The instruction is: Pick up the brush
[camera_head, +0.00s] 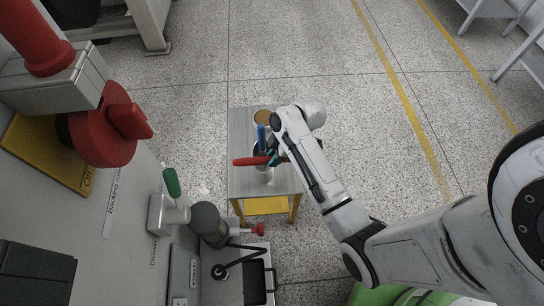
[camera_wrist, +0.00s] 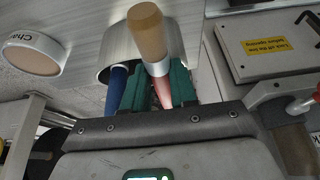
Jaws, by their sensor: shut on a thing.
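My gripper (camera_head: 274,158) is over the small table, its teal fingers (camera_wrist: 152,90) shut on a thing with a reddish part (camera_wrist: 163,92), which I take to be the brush. In the wrist view it has a pale band and a tan, rounded end pointing up. In the head view a red handle (camera_head: 249,161) sticks out level to the left of my gripper. A blue handle (camera_head: 261,138) stands beside it, and also shows in the wrist view (camera_wrist: 117,88). A metal holder (camera_wrist: 190,45) is right behind. The brush's bristles are not clearly seen.
The small grey table (camera_head: 242,187) has yellow legs. A round tan-topped jar (camera_head: 262,116) is at its far end. A machine with a red knob (camera_head: 104,128) and a green lever (camera_head: 172,182) stands at left. Open speckled floor lies beyond the table.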

